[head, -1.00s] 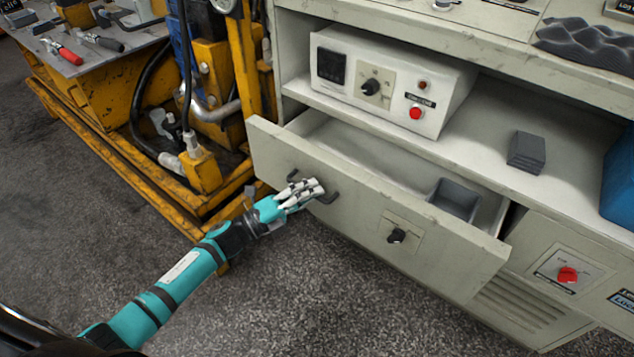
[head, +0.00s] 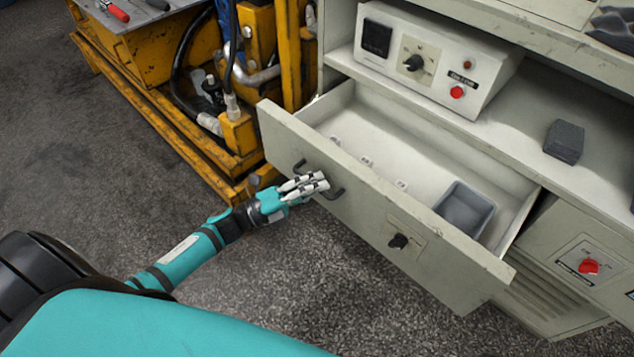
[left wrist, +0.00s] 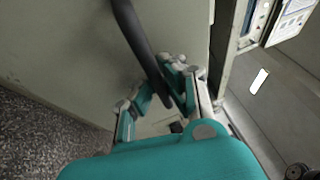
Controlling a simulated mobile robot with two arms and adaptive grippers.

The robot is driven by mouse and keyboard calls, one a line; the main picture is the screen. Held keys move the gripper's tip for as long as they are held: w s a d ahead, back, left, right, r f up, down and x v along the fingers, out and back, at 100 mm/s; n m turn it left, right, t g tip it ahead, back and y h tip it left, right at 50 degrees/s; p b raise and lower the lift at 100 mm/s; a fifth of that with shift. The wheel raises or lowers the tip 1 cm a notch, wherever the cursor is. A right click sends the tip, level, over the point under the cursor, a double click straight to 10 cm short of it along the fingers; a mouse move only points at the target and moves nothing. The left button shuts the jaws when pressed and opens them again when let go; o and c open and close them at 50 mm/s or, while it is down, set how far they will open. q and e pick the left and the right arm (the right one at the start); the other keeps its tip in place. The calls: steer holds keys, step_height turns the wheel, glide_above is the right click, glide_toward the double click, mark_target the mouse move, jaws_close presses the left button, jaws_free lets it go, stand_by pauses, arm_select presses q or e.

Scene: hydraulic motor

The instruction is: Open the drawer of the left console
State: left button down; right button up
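The drawer (head: 365,200) of the left console (head: 520,72) stands well out, its pale interior exposed. A dark bar handle (head: 336,193) is on the left part of its front. My left gripper (head: 314,184) is at this handle, its fingers curled around the bar. In the left wrist view the handle (left wrist: 138,35) runs between the fingers of the left gripper (left wrist: 158,92); part of the contact is hidden. My right gripper is not in view.
A grey bin (head: 465,208) and several small pale items lie in the drawer. A lock knob (head: 398,241) is on its front. A white control box (head: 425,60) and a dark block (head: 564,141) sit above. A yellow machine frame (head: 215,155) stands left; the floor in front is clear.

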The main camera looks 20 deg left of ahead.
arm_select(q)
steer(key=c, duration=1.4)
jaws_free()
steer(key=shift+f, duration=0.1)
steer(key=v, duration=1.2)
